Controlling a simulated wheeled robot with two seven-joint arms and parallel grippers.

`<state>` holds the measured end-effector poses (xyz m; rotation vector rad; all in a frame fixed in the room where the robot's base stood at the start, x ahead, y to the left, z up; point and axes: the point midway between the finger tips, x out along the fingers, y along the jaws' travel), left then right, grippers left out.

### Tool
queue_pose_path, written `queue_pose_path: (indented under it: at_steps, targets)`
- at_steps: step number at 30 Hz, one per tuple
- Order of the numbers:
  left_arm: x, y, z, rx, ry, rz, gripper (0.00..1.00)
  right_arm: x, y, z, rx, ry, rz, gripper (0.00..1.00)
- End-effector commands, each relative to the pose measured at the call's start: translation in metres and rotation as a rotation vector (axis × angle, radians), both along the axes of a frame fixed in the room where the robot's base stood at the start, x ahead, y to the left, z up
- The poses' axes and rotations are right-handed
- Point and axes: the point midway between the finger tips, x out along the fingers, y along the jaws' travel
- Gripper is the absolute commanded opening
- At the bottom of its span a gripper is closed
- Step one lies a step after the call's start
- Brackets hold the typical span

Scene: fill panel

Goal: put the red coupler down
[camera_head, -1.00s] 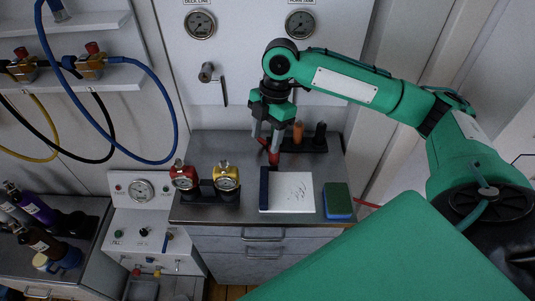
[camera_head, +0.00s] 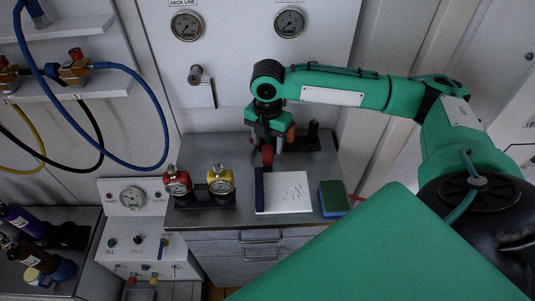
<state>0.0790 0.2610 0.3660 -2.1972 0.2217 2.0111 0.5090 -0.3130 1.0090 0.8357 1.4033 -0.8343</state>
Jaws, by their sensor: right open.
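The red coupler (camera_head: 267,156) is at the back of the grey counter (camera_head: 220,150), just behind the notebook. It is partly hidden by my right gripper (camera_head: 266,146), which points down over it from above. The right gripper is open, with its fingers around or beside the coupler. Whether the fingers touch it, and whether the coupler rests fully on the counter, I cannot tell. My left gripper is not in view.
A dark rack (camera_head: 314,136) with an orange and a black piece stands right of the gripper. A red gauge (camera_head: 177,182) and a yellow gauge (camera_head: 220,180) stand left. A white notebook (camera_head: 286,192) and a green-blue sponge (camera_head: 333,198) lie in front.

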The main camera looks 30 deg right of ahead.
Motion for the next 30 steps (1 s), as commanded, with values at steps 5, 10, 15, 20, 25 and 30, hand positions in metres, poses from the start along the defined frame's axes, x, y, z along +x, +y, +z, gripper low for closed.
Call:
queue_pose_path:
  at_steps: [5, 10, 15, 20, 25, 30]
  targets:
    - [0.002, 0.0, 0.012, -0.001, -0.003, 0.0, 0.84, -0.001, 0.002, -0.023, -0.001, 0.005, 0.001, 0.54]
    - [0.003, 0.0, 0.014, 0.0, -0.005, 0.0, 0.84, -0.001, 0.003, -0.045, 0.0, 0.004, 0.001, 0.54]
    - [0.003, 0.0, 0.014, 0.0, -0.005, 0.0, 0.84, 0.0, 0.002, -0.05, 0.0, 0.0, 0.001, 0.54]
    - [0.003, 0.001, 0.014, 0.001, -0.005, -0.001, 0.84, 0.0, 0.002, -0.05, 0.0, 0.001, 0.0, 0.44]
    - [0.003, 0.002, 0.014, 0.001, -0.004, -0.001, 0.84, 0.0, 0.002, -0.05, 0.0, 0.001, 0.0, 0.1]
    - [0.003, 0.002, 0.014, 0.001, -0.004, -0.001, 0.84, 0.0, 0.002, -0.049, 0.0, 0.0, 0.0, 0.0]
